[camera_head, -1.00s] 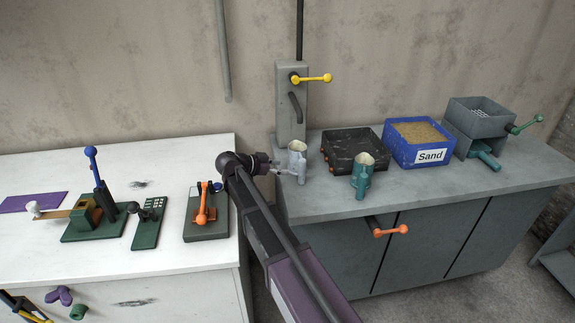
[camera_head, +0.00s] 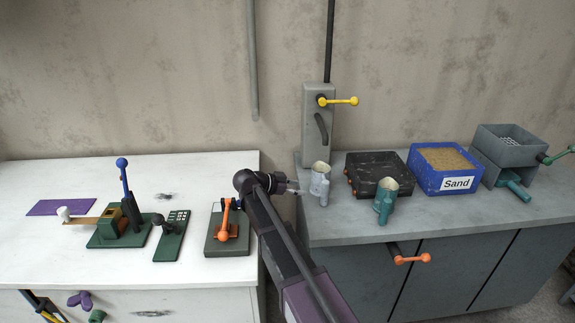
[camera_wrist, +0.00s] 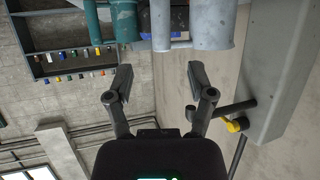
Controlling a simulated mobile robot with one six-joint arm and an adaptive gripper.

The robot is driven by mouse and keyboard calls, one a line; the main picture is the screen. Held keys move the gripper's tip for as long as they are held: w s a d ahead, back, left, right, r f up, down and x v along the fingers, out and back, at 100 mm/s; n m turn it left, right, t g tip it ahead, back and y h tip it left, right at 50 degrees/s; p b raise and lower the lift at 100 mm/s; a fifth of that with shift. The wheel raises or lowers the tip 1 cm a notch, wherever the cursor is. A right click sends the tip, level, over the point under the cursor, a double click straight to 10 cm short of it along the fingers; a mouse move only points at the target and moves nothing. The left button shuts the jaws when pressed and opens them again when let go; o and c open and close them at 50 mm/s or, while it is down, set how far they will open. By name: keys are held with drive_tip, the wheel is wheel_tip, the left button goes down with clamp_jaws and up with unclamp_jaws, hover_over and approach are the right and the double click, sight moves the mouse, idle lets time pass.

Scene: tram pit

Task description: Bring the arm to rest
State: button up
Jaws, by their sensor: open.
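My gripper (camera_head: 298,190) is open and empty, at the left edge of the grey counter. Its fingers point right, close beside a pale grey mug (camera_head: 319,182); in the head view I cannot tell if they touch it. In the wrist view my gripper (camera_wrist: 160,80) shows two spread fingers with nothing between them. That view looks upside down, with the green mug (camera_wrist: 122,20) and pale cylindrical shapes beyond the fingertips. My arm reaches up from the bottom of the head view.
The grey counter (camera_head: 450,232) holds a green mug (camera_head: 384,206), a black box (camera_head: 377,172), a blue sand box (camera_head: 440,182) and a grey hopper (camera_head: 507,148). A grey post (camera_head: 317,140) with a yellow lever stands behind. The white table (camera_head: 50,245) holds lever devices.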

drive_tip(key=s+d+f+n+y, duration=0.1)
drive_tip(key=s, duration=0.1)
drive_tip(key=s+d+f+n+g, duration=0.1)
drive_tip(key=s+d, duration=0.1)
drive_tip(key=s+d+f+n+y+p, duration=0.1)
drive_tip(key=s+d, duration=0.1)
drive_tip(key=shift+f+g+y, duration=0.1)
drive_tip(key=shift+g+y, duration=0.2)
drive_tip(key=shift+g, duration=0.1)
drive_tip(key=s+d+f+n+y, duration=0.1)
drive_tip(key=s, duration=0.1)
drive_tip(key=s+n+y, duration=0.1)
drive_tip(key=s, duration=0.1)
drive_tip(key=s+d+f+n+g, duration=0.1)
drive_tip(key=shift+s+d+f+y+p, duration=0.3)
drive_tip(key=shift+s+f+y+p, duration=0.05)
drive_tip(key=shift+s+y+p, duration=0.05)
drive_tip(key=s+f+n+g+y+p, duration=0.1)
drive_tip(key=s+f+n+y, duration=0.1)
drive_tip(key=s+n+y, duration=0.5)
drive_tip(key=s+n, duration=0.1)
drive_tip(key=s, duration=0.5)
drive_tip(key=shift+s+p, duration=0.15)
drive_tip(key=shift+p, duration=0.25)
